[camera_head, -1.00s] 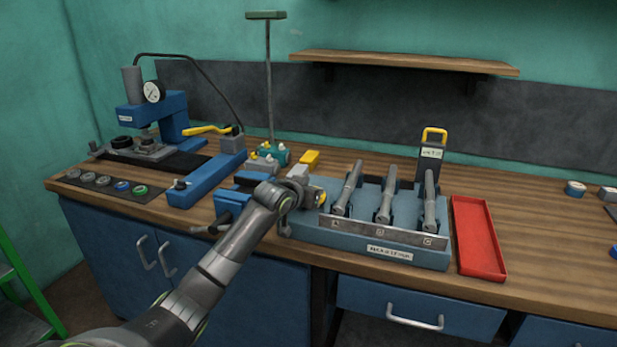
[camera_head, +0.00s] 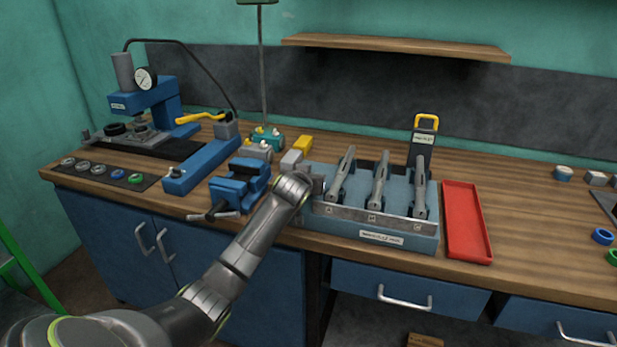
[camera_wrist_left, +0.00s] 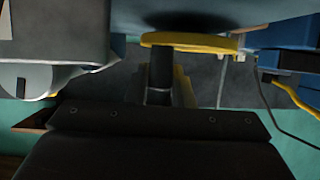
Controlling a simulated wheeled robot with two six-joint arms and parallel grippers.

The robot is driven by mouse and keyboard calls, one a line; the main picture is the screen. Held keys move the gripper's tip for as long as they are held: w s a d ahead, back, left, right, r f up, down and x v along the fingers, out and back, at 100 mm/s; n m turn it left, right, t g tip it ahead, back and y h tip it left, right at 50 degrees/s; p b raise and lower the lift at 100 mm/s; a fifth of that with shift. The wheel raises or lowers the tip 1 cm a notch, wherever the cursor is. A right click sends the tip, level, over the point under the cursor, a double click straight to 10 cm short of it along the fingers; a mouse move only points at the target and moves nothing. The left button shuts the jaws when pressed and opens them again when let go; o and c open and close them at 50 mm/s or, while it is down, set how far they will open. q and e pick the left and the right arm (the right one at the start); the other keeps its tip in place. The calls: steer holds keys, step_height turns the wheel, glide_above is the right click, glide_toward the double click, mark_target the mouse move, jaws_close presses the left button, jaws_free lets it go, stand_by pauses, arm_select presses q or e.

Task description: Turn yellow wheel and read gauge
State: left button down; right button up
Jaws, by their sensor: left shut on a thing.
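The yellow wheel (camera_wrist_left: 190,43) shows nearly edge-on at the top of the left wrist view. In the head view my own wrist hides it. My left gripper (camera_wrist_left: 161,62) reaches to its rim with a dark finger and is shut on it; the exact contact is partly hidden. In the head view my left arm ends at the left end of the blue-grey fixture (camera_head: 370,232), which holds several grey tools. The round white-faced gauge (camera_head: 146,78) is on the blue press (camera_head: 150,104) at the back left; its reading is too small to tell. My right gripper is not in view.
A blue vise (camera_head: 238,187) stands close left of my wrist. A blue bar tool with a yellow lever (camera_head: 204,160) lies behind it. A red tray (camera_head: 466,222) is right of the fixture. A wooden shelf (camera_head: 400,47) hangs above. The bench right of the tray is mostly clear.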

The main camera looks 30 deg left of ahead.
arm_select(q)
steer(key=c, duration=1.3)
jaws_free()
steer(key=v, duration=1.7)
steer(key=shift+s+d+r+b, duration=0.1)
steer(key=shift+r+b, duration=0.05)
steer(key=shift+b, duration=0.15)
